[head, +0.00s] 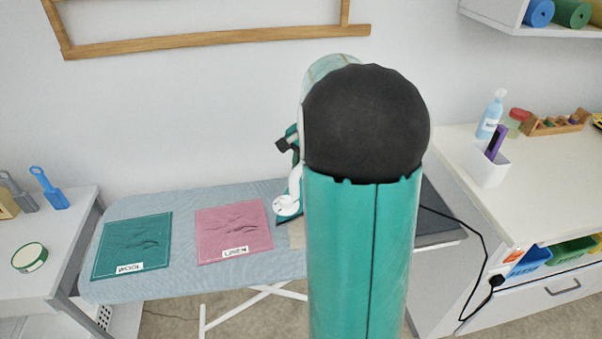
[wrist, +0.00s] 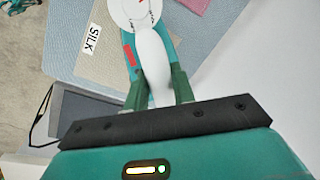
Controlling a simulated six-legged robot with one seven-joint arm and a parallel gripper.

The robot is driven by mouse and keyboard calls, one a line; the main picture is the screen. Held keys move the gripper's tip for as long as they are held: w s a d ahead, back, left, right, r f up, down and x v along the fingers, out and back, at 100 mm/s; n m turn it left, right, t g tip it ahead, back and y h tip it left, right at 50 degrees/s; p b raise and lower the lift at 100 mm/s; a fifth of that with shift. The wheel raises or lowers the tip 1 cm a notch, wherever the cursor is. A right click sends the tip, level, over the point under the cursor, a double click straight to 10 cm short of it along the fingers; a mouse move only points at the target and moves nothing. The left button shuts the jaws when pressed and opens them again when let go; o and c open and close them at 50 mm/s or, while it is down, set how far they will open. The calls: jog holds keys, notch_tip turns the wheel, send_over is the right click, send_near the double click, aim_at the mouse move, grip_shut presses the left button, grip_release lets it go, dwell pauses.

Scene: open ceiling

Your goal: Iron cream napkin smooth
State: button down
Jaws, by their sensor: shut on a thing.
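The cream napkin (wrist: 106,68), labelled SILK, lies on the blue-grey ironing board (head: 190,281). Only a sliver of the napkin (head: 297,236) shows in the head view, beside my arm. A teal and white iron (head: 287,206) stands at the napkin's edge in the head view, mostly hidden by my arm. In the wrist view my gripper (wrist: 159,88) is shut on the white handle of the iron (wrist: 150,52). The iron covers the right part of the napkin in that view. I cannot tell whether its soleplate touches the cloth.
A teal napkin (head: 133,245) labelled WOOL and a pink napkin (head: 232,231) labelled LINEN, both creased, lie left on the board. A dark grey rest (head: 441,220) is at its right end. A black cord (head: 484,262) hangs by the right counter (head: 455,165). A left table (head: 60,262) adjoins.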

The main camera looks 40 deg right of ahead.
jog(key=shift+s+r, duration=0.1)
jog(key=shift+r, duration=1.05)
